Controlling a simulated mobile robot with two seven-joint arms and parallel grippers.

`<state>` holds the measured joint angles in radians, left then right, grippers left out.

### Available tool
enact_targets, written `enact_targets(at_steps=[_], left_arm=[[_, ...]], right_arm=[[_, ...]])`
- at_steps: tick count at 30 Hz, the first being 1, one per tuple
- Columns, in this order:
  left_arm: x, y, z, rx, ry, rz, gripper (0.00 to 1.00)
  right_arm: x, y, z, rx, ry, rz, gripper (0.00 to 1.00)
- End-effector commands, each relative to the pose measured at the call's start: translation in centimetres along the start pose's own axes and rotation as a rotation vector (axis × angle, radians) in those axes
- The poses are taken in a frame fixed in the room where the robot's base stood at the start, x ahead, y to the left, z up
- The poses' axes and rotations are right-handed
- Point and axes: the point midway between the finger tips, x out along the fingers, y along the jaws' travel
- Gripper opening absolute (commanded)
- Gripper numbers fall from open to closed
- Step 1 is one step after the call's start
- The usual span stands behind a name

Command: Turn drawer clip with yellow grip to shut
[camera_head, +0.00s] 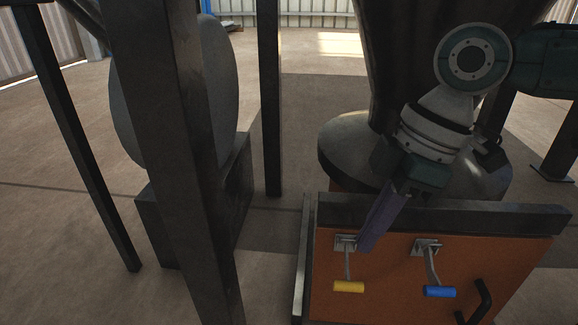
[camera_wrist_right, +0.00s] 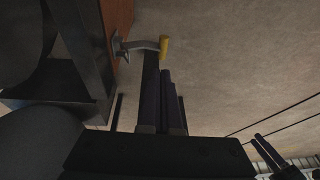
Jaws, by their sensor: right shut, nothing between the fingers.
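The drawer clip with the yellow grip (camera_head: 348,286) is mounted on the orange drawer front (camera_head: 390,295). Its metal arm hangs down from its bracket, with the yellow grip at the lower end. The yellow grip also shows in the right wrist view (camera_wrist_right: 164,48), just beyond the fingers. My right gripper (camera_head: 366,246) has purple fingers and is shut and empty. It points down just right of the yellow clip's bracket, above the grip; whether it touches the clip I cannot tell.
A second clip with a blue grip (camera_head: 439,292) hangs to the right on the same drawer front. A black handle (camera_head: 479,301) is at the lower right. A dark beam (camera_head: 440,216) runs along the drawer's top. A dark post (camera_head: 172,160) stands at left.

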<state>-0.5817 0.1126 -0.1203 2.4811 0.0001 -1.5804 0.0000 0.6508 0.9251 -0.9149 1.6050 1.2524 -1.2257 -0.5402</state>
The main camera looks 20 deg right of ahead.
Motion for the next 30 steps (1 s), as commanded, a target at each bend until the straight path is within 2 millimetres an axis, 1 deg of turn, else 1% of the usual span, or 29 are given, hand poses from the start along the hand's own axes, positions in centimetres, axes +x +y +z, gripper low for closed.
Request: enact_targets(at_steps=[1, 3, 6, 9, 12, 16, 26, 30], left_arm=[[1.7, 0.1, 0.5, 0.0, 0.0, 0.0, 0.5], [2.6, 0.1, 0.8, 0.0, 0.0, 0.0, 0.5], [3.9, 0.1, 1.3, 0.0, 0.0, 0.0, 0.5], [4.8, 0.1, 1.5, 0.001, 0.0, -0.001, 0.5], [5.2, 0.1, 1.7, 0.002, -0.001, -0.002, 0.5], [5.3, 0.0, 1.7, 0.006, -0.001, -0.005, 0.5], [5.2, -0.1, 1.7, 0.01, -0.001, -0.009, 0.5], [4.6, -0.2, 1.5, 0.01, -0.001, -0.009, 0.5]], right_arm=[[2.0, 0.0, 0.2, 0.0, 0.002, 0.0, 0.0], [3.3, 0.0, 0.1, 0.0, 0.002, 0.0, 0.0], [4.8, -0.1, 0.6, 0.0, 0.0, 0.001, 0.0], [5.7, -0.2, 1.0, -0.001, -0.001, 0.001, 0.0], [6.2, -0.3, 1.1, 0.0, -0.001, 0.001, 0.0], [6.4, -0.4, 1.1, 0.0, 0.0, 0.001, 0.0], [6.3, -0.4, 1.1, 0.0, 0.0, 0.002, 0.0], [6.2, -0.5, 1.1, -0.005, -0.001, 0.014, 0.0]])
